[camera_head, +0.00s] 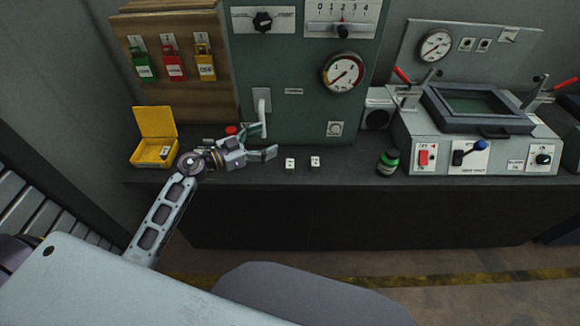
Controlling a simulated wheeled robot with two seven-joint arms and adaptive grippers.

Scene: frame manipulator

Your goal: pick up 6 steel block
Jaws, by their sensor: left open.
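Two small pale steel blocks with dark marks stand apart on the dark bench top: the left block (290,164) and the right block (315,162). Their marks are too small to read, so I cannot tell which is the 6. My left gripper (267,141) is open and empty, its fingers pointing right. It is just left of the left block and apart from it. A yellow open-lidded box (154,130) stands left of the gripper, with a small pale item (165,152) in it. My right gripper is not in view.
A red button (231,130) shows behind my gripper. A green-capped jar (387,163) stands right of the blocks. A console (475,150) with switches fills the bench's right side. A panel (300,90) with a gauge rises behind. Bare bench top (345,172) lies between the blocks and jar.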

